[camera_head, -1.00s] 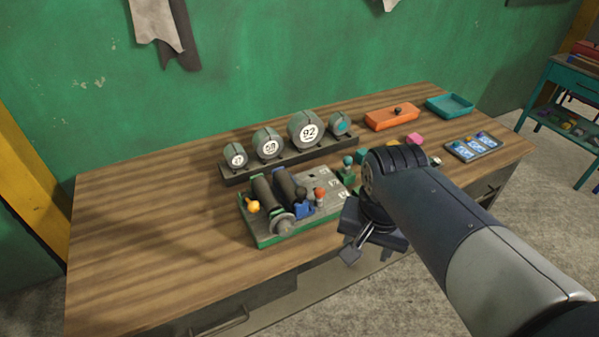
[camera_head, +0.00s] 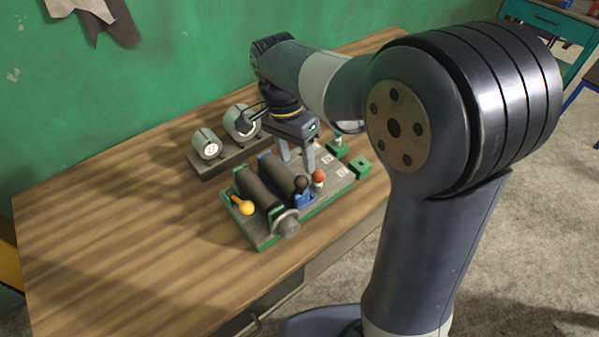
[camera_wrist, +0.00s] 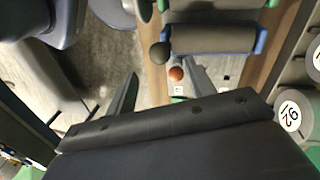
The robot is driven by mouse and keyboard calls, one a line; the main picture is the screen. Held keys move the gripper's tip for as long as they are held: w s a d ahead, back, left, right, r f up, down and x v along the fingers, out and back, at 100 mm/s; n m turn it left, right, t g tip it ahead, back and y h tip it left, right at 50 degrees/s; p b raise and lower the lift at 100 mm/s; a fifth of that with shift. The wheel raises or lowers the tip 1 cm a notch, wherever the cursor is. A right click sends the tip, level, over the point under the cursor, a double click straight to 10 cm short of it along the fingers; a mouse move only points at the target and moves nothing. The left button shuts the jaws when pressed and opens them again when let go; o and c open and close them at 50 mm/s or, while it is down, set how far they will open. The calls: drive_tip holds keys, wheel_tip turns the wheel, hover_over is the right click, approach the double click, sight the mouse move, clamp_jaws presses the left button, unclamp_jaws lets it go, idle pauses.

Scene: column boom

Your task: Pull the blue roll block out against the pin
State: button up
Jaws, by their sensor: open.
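The blue roll block (camera_head: 304,200) sits on the green-edged fixture (camera_head: 262,241) and carries a dark roller beside a second dark roller. A black ball knob (camera_head: 300,184) stands at its near end. In the wrist view the blue block (camera_wrist: 262,40) holds its roller across the top, with the black knob (camera_wrist: 160,52) at its left. A red-topped peg (camera_head: 319,177) stands just right of the block. My gripper (camera_head: 296,162) is open and points down above the fixture, behind the knob, with nothing between its fingers. In the wrist view its fingers (camera_wrist: 160,75) are spread apart. I cannot identify the pin.
A yellow knob (camera_head: 243,207) and a grey round knob (camera_head: 287,222) are on the fixture's left and front. Small green blocks (camera_head: 360,167) lie to the right. The table's left side (camera_head: 110,220) is clear.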

sight(300, 177)
drive_tip(key=f, duration=0.4)
drive_tip(key=s+f, duration=0.1)
drive_tip(key=f, duration=0.1)
drive_tip(key=shift+d, duration=0.4)
drive_tip(key=shift+c, duration=0.3)
clamp_jaws()
